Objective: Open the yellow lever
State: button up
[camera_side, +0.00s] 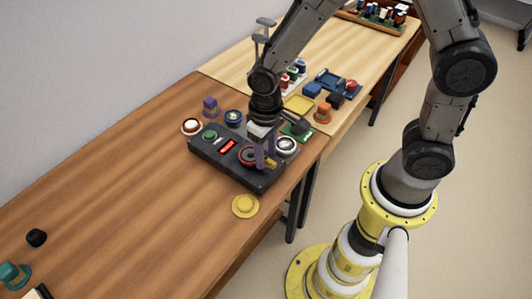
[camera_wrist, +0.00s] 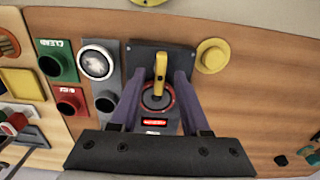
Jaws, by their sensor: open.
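The yellow lever (camera_wrist: 160,66) stands up from a round base with a red ring (camera_wrist: 158,97) on a dark control box (camera_wrist: 140,52). In the side view, the box (camera_side: 212,155) lies on the wooden table, and a bit of the lever (camera_side: 272,162) shows beside my fingers. My gripper (camera_wrist: 160,74) is open, with one purple finger on each side of the lever. Gaps show between the fingers and the lever in the wrist view. In the side view, my gripper (camera_side: 264,160) is low over the right end of the box and partly hides the lever.
The box also carries a green button (camera_side: 210,135) and a red lit display (camera_side: 228,146). A yellow round button (camera_side: 245,206) stands in front, and a white-topped one (camera_side: 286,146) is close to the right. Several other buttons crowd behind. The table's left part is mostly clear.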

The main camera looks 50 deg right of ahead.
jog(key=shift+f, duration=0.2)
grip_shut()
